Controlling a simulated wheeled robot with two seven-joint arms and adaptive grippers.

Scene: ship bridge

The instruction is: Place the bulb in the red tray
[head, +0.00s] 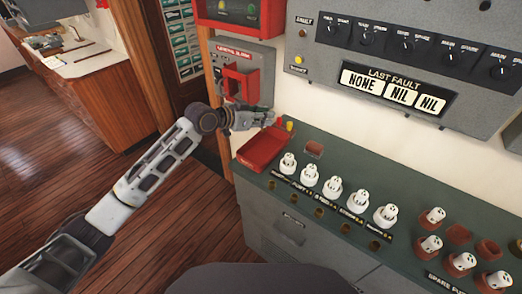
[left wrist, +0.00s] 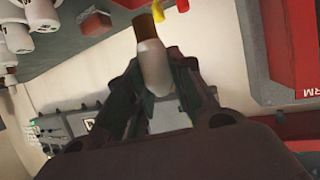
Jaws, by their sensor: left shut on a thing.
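The red tray (head: 262,152) lies at the left end of the green console top. My left gripper (head: 272,118) is above the tray's back edge, close to the wall. In the left wrist view its fingers are shut on a pale bulb (left wrist: 152,62) with a brown end (left wrist: 146,24). The bulb points away from the palm. In the head view I cannot make the bulb out clearly at the fingertips. The bulb is held apart from the tray floor. My right gripper is not in view.
A small yellow thing (head: 290,125) stands by the tray's back right corner. White lamp-like pieces (head: 288,163) stand in a row right of the tray. A red wall-mounted box (head: 239,80) is close behind the gripper. The tray floor looks clear.

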